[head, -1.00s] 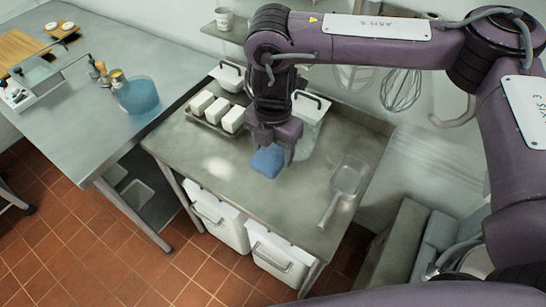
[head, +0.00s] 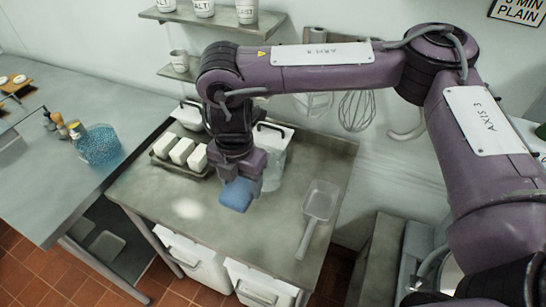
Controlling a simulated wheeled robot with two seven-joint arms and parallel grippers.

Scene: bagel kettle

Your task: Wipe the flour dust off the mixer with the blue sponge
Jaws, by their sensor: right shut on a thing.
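The blue sponge (head: 237,194) is held just over the steel table (head: 260,230), in front of a lidded clear container. My right gripper (head: 238,176) points down and is shut on the sponge; its fingertips partly cover the sponge's top. I cannot tell whether the sponge touches the table. A pale powdery patch (head: 188,208) lies on the tabletop left of the sponge. I cannot make out the mixer for certain; a grey machine (head: 418,245) at the lower right is partly hidden behind my right arm. My left gripper does not show.
A tray of white blocks (head: 181,151) stands left of the gripper, and the clear container (head: 273,165) right behind it. Whisks (head: 357,110) hang on the wall. The table's front is clear.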

